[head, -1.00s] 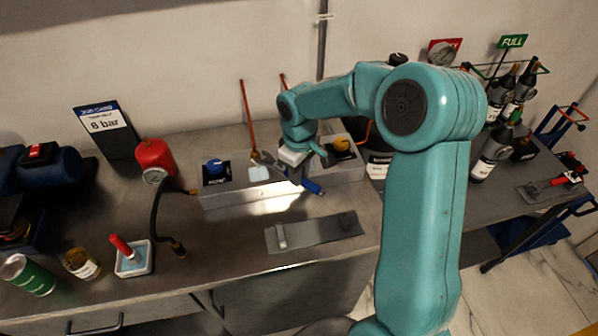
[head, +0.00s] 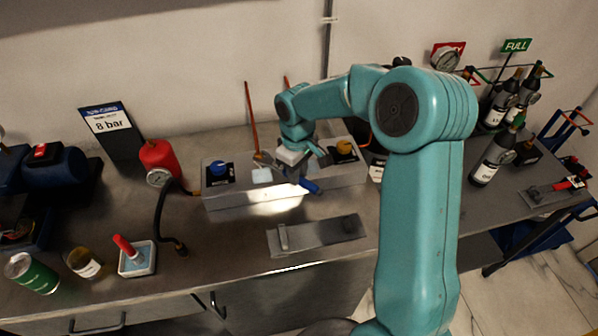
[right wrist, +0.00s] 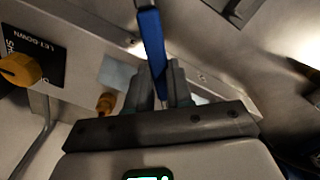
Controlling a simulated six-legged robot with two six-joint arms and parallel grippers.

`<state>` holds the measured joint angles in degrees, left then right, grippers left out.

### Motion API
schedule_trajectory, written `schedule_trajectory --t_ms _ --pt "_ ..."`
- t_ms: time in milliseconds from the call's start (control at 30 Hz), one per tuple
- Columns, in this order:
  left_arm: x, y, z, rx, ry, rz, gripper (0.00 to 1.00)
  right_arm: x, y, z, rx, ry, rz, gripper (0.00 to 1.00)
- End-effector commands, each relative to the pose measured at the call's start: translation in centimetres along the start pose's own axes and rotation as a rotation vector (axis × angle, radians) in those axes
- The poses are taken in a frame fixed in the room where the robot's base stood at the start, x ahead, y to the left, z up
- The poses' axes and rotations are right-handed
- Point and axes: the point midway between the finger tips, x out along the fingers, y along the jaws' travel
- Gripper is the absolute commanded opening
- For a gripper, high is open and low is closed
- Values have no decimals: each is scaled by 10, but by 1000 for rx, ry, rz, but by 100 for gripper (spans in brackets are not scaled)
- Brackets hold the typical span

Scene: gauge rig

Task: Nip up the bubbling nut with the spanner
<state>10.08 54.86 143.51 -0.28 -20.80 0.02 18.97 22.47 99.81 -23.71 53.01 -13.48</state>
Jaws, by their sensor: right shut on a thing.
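My right gripper (head: 299,170) is shut on the spanner, holding it over the grey block (head: 230,198). The spanner's blue handle (head: 310,186) sticks out to the right and front; it also shows in the right wrist view (right wrist: 152,40) between the fingers (right wrist: 160,88). The metal spanner head (head: 263,158) is close to the foot of the left copper pipe (head: 251,115). I cannot tell whether it is around a nut there. A brass fitting (right wrist: 105,103) shows beside the fingers in the right wrist view. No bubbles can be made out. My left gripper is out of view.
The block carries a blue knob (head: 218,167) and an orange knob (head: 344,146). A grey mat (head: 330,232) lies in front. A red cylinder (head: 159,158) with a gauge and black hose, a white dish (head: 137,270) with a red-handled brush, and a can (head: 32,273) stand left.

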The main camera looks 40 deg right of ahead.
Motion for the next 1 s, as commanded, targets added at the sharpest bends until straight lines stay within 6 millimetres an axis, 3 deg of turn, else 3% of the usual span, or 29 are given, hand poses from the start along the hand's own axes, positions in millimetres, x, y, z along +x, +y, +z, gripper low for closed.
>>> schedule_trajectory --t_ms 533,567,600,1000 --pt "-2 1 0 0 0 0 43 0 0 -6 0 1 0 0" --pt "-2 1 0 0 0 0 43 0 0 -6 0 1 0 14" --pt "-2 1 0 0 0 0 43 0 0 -6 0 1 0 1" --pt "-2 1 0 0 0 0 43 0 0 -6 0 1 0 0"
